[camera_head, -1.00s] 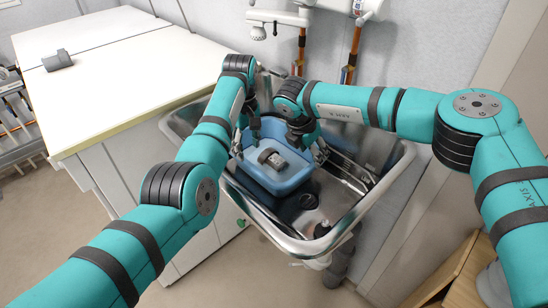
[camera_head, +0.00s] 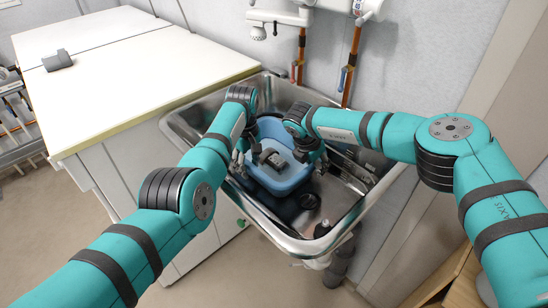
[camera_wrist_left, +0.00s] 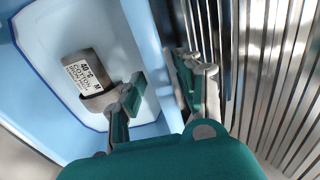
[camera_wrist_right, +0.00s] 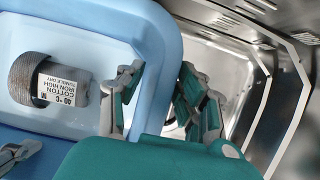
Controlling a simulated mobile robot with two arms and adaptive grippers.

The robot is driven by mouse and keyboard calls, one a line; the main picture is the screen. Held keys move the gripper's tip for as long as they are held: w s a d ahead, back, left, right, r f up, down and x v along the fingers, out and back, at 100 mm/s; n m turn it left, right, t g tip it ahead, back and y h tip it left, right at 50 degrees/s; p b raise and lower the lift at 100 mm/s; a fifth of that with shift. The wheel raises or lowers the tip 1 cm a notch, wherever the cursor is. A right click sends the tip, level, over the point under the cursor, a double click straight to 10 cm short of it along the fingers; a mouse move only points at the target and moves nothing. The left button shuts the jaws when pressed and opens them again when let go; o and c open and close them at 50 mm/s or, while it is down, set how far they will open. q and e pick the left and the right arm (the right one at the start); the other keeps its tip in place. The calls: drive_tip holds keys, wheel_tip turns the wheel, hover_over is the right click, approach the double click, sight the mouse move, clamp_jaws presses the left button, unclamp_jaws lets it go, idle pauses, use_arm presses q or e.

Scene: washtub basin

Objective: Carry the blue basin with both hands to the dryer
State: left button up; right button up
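The blue basin (camera_head: 284,183) sits inside the metal sink. A grey rolled cloth with a white label (camera_head: 271,158) lies in it and also shows in the right wrist view (camera_wrist_right: 62,83). My left gripper (camera_head: 240,166) is at the basin's left side. In the left wrist view its fingers stand apart, one inside the basin (camera_wrist_left: 45,38) and one outside, with the wall between them. My right gripper (camera_head: 317,160) is at the right side. In the right wrist view its fingers also stand apart on either side of the basin's wall (camera_wrist_right: 165,55). I cannot identify a dryer.
The metal sink (camera_head: 352,228) surrounds the basin closely, with its rim above it. A white-topped cabinet (camera_head: 140,75) stands at the left with mostly free surface and one grey roll (camera_head: 57,60). Taps and pipes (camera_head: 300,45) are on the wall behind.

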use_arm(q)
clamp_jaws()
use_arm(e)
clamp_jaws()
drive_tip(key=shift+d, duration=0.1)
use_arm(q)
drive_tip(key=shift+r, duration=0.15)
use_arm(e)
drive_tip(key=shift+w+r, duration=0.1)
drive_tip(key=shift+r, duration=0.05)
